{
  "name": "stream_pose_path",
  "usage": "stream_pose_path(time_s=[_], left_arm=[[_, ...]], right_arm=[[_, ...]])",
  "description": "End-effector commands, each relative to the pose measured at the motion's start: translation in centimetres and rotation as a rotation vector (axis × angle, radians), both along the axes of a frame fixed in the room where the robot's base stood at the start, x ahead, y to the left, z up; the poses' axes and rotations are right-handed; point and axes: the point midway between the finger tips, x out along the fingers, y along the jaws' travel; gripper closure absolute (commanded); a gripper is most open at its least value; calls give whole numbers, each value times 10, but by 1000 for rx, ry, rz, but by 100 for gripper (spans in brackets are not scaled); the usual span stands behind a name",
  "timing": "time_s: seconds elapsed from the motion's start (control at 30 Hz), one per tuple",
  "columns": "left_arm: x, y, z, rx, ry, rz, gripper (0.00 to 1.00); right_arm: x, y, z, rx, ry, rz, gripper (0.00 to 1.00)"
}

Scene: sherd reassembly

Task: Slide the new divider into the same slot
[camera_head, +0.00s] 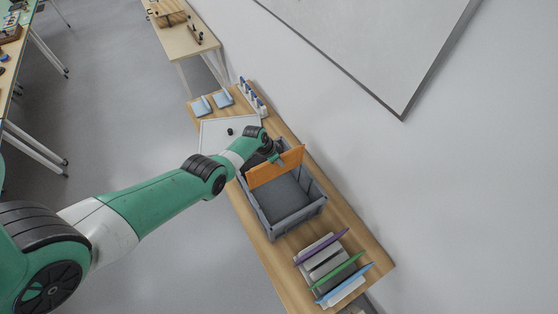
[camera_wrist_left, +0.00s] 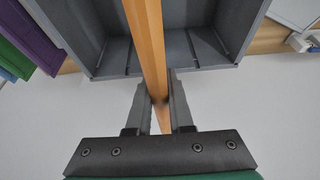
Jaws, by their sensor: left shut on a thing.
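An orange divider (camera_head: 277,167) stands across the grey crate (camera_head: 284,225) in the head view. It rises above the rim near the crate's far end. My left gripper (camera_head: 277,158) is shut on it, on its far side. In the left wrist view the gripper (camera_wrist_left: 160,102) has the orange divider (camera_wrist_left: 149,40) pinched between its two fingers, and the divider runs over the crate (camera_wrist_left: 95,30). Slot lines show on the crate's wall on both sides of it. Whether its lower edge sits in a slot is hidden. My right gripper is out of view.
A rack holds purple (camera_head: 322,246), green (camera_head: 338,270) and blue (camera_head: 345,284) dividers near the table's near end. A white board (camera_head: 217,137) and a rack of blue-topped items (camera_head: 252,97) lie beyond the crate. The wall closes off the right.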

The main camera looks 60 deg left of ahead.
Motion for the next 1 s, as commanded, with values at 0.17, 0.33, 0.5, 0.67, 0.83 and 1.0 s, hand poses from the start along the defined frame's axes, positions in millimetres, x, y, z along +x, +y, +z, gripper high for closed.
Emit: stream_pose_path(time_s=[0.17,0.33,0.5,0.67,0.83,1.0], left_arm=[[0,0,-10,0,-1,0,100],[0,0,-16,0,-1,0,100],[0,0,-22,0,-1,0,100],[0,0,-22,0,-1,0,100],[0,0,-22,0,-1,0,100],[0,0,-22,0,0,0,100]], right_arm=[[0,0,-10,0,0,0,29],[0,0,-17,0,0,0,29],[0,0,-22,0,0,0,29],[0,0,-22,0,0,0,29],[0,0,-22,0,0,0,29],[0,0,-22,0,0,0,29]])
